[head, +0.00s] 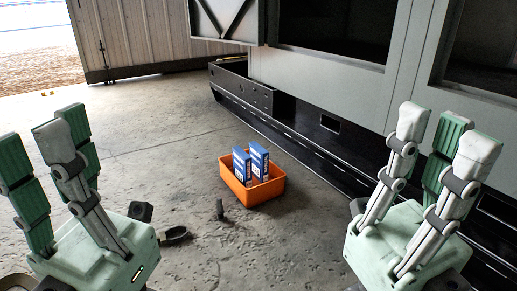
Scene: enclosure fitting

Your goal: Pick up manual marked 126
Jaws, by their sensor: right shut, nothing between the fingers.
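Two blue manuals stand upright side by side in an orange bin (262,194) on the concrete floor, the left manual (241,167) and the right manual (259,161). Their markings are too small to read, so I cannot tell which is 126. My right gripper (440,143) is at the right, fingers pointing up, shut and empty, well apart from the bin. My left gripper (45,142) is at the left edge, fingers also up, with nothing visible in it. I cannot tell whether it is open or shut.
A large grey enclosure (330,80) with a black base (300,145) runs along the back right, close behind the bin. Small dark objects (220,210) lie on the floor left of the bin. The floor (150,120) at the back left is clear.

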